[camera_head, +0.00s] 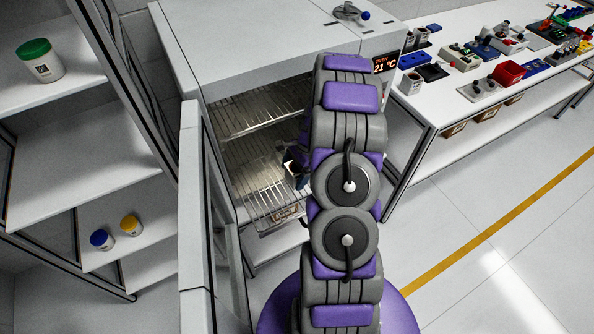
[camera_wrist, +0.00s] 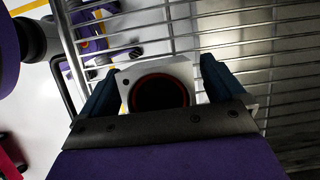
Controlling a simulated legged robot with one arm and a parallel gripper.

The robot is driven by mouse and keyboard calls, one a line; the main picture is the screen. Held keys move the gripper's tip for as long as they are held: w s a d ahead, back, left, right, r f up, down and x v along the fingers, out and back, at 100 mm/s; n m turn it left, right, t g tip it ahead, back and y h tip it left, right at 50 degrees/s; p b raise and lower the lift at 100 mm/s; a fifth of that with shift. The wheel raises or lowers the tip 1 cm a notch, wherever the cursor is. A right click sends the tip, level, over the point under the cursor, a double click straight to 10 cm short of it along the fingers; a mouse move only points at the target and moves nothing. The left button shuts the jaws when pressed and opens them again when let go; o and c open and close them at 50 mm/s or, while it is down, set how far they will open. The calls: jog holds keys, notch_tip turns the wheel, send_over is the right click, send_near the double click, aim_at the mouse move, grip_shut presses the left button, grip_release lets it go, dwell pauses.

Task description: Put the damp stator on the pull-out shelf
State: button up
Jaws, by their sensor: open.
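The stator (camera_wrist: 181,70) is a pale square block with a dark round bore ringed in red. In the wrist view it is between the two dark blue fingers of my open gripper (camera_wrist: 158,78), over the wire bars of the pull-out shelf (camera_wrist: 195,26). I cannot tell whether the fingers touch it. In the head view the pull-out shelf (camera_head: 258,192) is the lower wire rack in the open oven. My gripper (camera_head: 296,168) is over its right side, partly behind my arm. The stator cannot be made out there.
The oven (camera_head: 265,55) shows 21 °C; its door (camera_head: 192,200) stands open to the left. A fixed-looking upper rack (camera_head: 260,108) is above. Shelves at left hold lidded jars (camera_head: 40,62). A crowded bench (camera_head: 445,95) is at right, with clear floor before it.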

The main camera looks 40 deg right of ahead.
jog(key=shift+r, duration=0.2)
jog(key=w+d+f+p+v, duration=0.1)
jog(key=d+p+v, duration=0.1)
jog(key=v, duration=0.9)
jog(key=s+a+r+n+g+h, duration=0.1)
jog(key=s+a+r+n, duration=0.3)
jog(key=a+r, duration=0.5)
jog(key=s+a+r+n+g, duration=0.15)
jog(key=a+r+n, duration=0.4)
jog(key=a, duration=0.55)
jog(key=s+a+r+n+h, duration=0.1)
jog(key=s+a+r+n, duration=0.1)
jog(key=s, duration=0.5)
jog(key=s+a+r+n+h, duration=0.1)
jog(key=s+a+r+n, duration=0.1)
jog(key=s+a+n, duration=0.3)
jog(key=s+a+r+n+h, duration=0.1)
jog(key=s+a+n, duration=0.3)
jog(key=s, duration=0.5)
jog(key=shift+s+a+r, duration=0.25)
jog(key=shift+a+r, duration=0.2)
jog(key=shift+a, duration=0.1)
